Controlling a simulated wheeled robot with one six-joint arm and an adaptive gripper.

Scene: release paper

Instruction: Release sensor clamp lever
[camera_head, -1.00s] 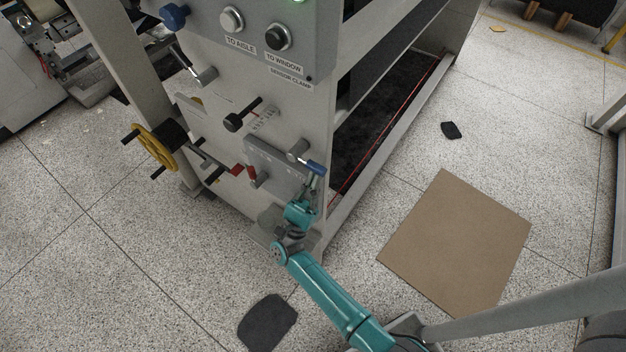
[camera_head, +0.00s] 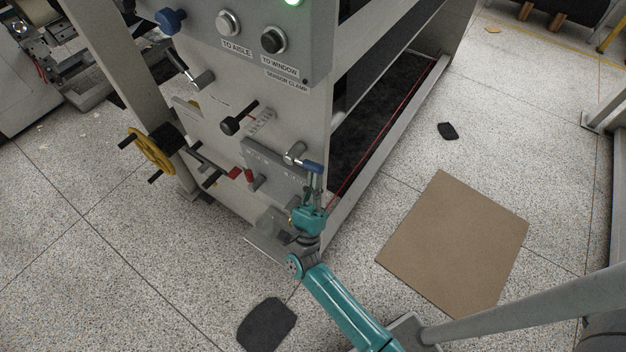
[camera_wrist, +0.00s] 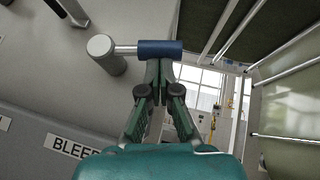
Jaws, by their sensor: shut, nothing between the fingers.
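A lever with a blue handle (camera_head: 312,166) and a round grey hub (camera_head: 294,154) sticks out near the right edge of the machine's side panel. In the wrist view, its blue handle (camera_wrist: 160,48) lies across the top of my fingers, with the hub (camera_wrist: 101,46) to the left. My gripper (camera_head: 315,177) is shut and empty just below the handle. In the wrist view, the fingertips (camera_wrist: 159,66) come together at the handle's lower edge; I cannot tell whether they touch it. A "SENSOR CLAMP" label (camera_head: 287,82) is higher on the panel.
A black-knobbed lever (camera_head: 230,126), red-tipped levers (camera_head: 234,173) and a yellow handwheel (camera_head: 150,153) are left of my gripper. Cardboard (camera_head: 453,243) and a dark mat (camera_head: 266,325) lie on the floor. The open machine bay (camera_head: 372,130) is to the right.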

